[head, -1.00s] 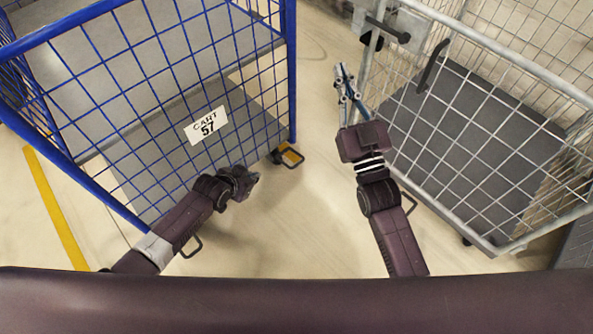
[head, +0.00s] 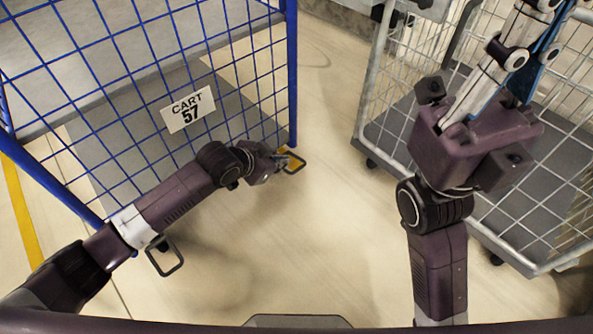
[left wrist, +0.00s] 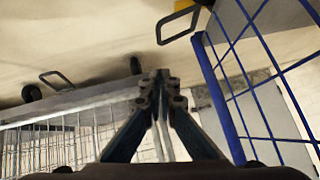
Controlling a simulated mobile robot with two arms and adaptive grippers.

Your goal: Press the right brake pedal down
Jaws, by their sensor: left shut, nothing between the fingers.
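The right brake pedal is a yellow pedal with a dark wire loop (head: 298,157), low at the right corner of the blue cart (head: 291,75). In the left wrist view its loop (left wrist: 163,30) shows at the top, beside the blue post. My left gripper (head: 284,161) is shut and empty, low beside this pedal. In the left wrist view its fingertips (left wrist: 160,79) are together, below the loop in the picture; I cannot tell if they touch it. My right gripper (head: 515,60) is raised in front of the grey cart; its fingertips are not clear.
The blue cart carries a sign (head: 188,108) reading CART 57. Its left pedal loop (head: 165,257) sits low near my left forearm. A grey wire cart (head: 374,85) stands at the right, behind my right arm. The floor (head: 325,215) between the carts is clear.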

